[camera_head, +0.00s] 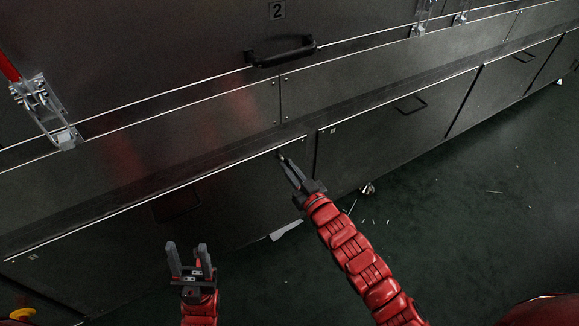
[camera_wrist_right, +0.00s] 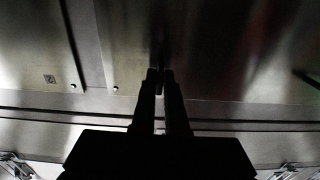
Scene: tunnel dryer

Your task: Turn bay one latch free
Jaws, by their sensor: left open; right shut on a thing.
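My right gripper (camera_head: 287,164) reaches up to the top right corner of a dark lower panel (camera_head: 235,190), with its fingertips at the panel face. In the right wrist view the two fingers (camera_wrist_right: 160,76) are close together, shut on a small dark piece (camera_wrist_right: 159,88) that I take for the latch. The fingers hide most of it, and I cannot tell how far it is turned. My left gripper (camera_head: 188,262) is open and empty, low in front of the same panel, apart from it.
Above is a large door marked 2 with a black bar handle (camera_head: 281,51). Metal clasps (camera_head: 45,110) sit at the left and top right. Another lower panel (camera_head: 400,115) with a handle lies to the right. The dark green floor (camera_head: 470,200) has scattered scraps and free room.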

